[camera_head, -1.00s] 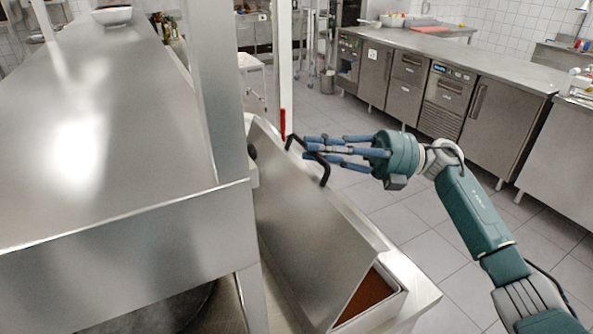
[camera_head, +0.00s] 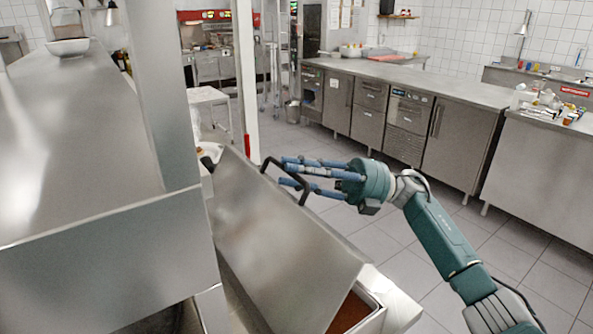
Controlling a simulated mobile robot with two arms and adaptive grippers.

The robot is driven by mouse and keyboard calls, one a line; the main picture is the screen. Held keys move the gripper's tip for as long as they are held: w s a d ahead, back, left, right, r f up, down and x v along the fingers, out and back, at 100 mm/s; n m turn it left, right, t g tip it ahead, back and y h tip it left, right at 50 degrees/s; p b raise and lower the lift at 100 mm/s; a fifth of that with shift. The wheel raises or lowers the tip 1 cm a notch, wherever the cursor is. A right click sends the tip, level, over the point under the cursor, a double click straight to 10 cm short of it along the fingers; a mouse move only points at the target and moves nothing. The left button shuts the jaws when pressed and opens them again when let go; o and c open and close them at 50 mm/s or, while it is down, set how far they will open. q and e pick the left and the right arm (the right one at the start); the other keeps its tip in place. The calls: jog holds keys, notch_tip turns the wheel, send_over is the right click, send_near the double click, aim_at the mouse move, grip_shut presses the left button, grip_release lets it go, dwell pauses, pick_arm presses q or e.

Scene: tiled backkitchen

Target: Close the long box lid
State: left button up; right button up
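The long metal box (camera_head: 398,306) stands beside the steel counter at lower centre. Its long steel lid (camera_head: 285,245) is tilted up, and reddish-brown contents (camera_head: 350,313) show at the near end under it. A black handle (camera_head: 304,190) runs along the lid's raised right edge. My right gripper (camera_head: 288,170) comes in from the right at the handle. Its blue fingers are straight and spread apart, and they overlap the handle in the view. I cannot tell if they touch it. My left gripper is not in view.
A steel hood or shelf (camera_head: 90,160) with an upright post fills the left side, close to the lid. Steel cabinets (camera_head: 400,115) line the back right. The tiled floor (camera_head: 400,235) between box and cabinets is clear.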

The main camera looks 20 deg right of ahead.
jog(key=v, duration=1.2)
